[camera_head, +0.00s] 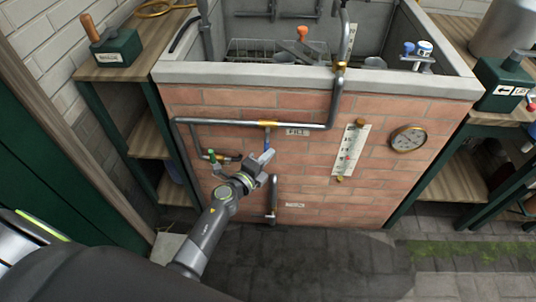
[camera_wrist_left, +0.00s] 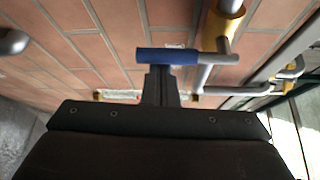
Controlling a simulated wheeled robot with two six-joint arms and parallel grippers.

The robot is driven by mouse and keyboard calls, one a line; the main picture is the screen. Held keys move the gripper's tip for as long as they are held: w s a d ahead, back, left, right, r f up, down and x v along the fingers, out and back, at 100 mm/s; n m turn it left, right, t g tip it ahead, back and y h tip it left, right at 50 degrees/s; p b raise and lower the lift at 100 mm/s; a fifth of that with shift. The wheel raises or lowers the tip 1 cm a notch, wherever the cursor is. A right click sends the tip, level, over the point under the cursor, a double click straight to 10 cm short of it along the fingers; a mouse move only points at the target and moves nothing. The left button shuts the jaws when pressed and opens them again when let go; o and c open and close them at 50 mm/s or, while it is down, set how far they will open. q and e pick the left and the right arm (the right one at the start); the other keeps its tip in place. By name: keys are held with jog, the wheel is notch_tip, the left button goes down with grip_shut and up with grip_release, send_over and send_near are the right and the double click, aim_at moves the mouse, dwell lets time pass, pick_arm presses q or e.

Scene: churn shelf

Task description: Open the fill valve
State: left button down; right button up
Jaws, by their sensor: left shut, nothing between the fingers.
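The fill valve (camera_head: 268,124) is a brass fitting on the grey pipe across the brick front, left of the FILL label (camera_head: 297,132). Its blue lever (camera_head: 267,143) points down in the head view. In the left wrist view the blue lever (camera_wrist_left: 167,55) lies sideways on a metal stem, beside the brass valve body (camera_wrist_left: 226,22). My left gripper (camera_head: 266,156) is at the lower end of the lever, its fingers (camera_wrist_left: 160,72) shut and empty. The fingertips appear right at the lever; I cannot tell whether they touch. My right gripper is not in view.
A green-handled valve (camera_head: 212,155) is left of my gripper. A vertical drain pipe (camera_head: 273,195) stands close below it. A scale (camera_head: 351,150) and round gauge (camera_head: 408,138) are to the right on the bricks. Wooden shelves (camera_head: 150,144) flank the basin; the floor in front is open.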

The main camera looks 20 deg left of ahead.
pick_arm(q)
jog(key=s+a+r+m+g+y+p, duration=0.1)
jog(key=a+r+m+g+y+p, duration=0.4)
jog(key=p, duration=2)
jog(key=a+m+y, duration=0.1)
jog(key=m, duration=0.4)
jog(key=shift+s+a+r+y, duration=0.2)
jog(key=shift+s+r+y, duration=0.15)
jog(key=shift+r+y, duration=0.05)
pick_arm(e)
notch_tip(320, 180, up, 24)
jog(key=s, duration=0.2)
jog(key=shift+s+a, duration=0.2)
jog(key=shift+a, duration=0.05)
pick_arm(q)
jog(key=shift+r+p, duration=0.1)
jog(key=shift+p, duration=0.2)
